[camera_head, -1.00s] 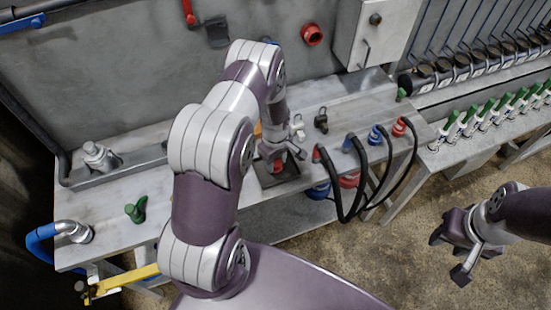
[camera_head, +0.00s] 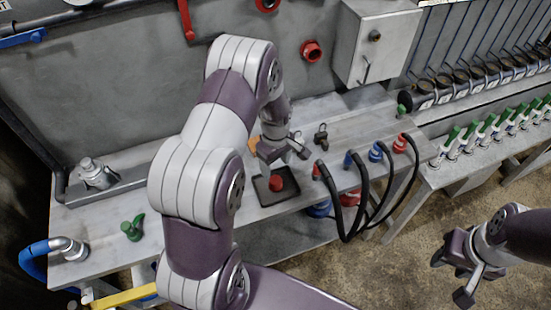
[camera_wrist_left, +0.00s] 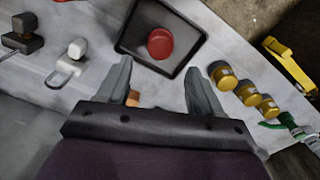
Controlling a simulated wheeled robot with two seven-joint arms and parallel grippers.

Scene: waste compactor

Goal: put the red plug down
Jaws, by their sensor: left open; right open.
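The red plug (camera_head: 276,183) sits on a dark square tray (camera_head: 262,198) on the grey bench, near its front edge. In the left wrist view the red plug (camera_wrist_left: 160,43) shows as a round red top inside the tray (camera_wrist_left: 190,48), just beyond the fingertips. My left gripper (camera_head: 285,158) is above and behind the plug, apart from it. Its two fingers (camera_wrist_left: 160,80) are spread with nothing between their tips. My right gripper (camera_head: 455,280) hangs over the floor at the right, open and empty.
A dark padlock-like piece (camera_head: 321,137) stands behind the tray. Plugs with black hoses (camera_head: 362,190) line the bench to its right. A green fitting (camera_head: 133,229) stands at the left.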

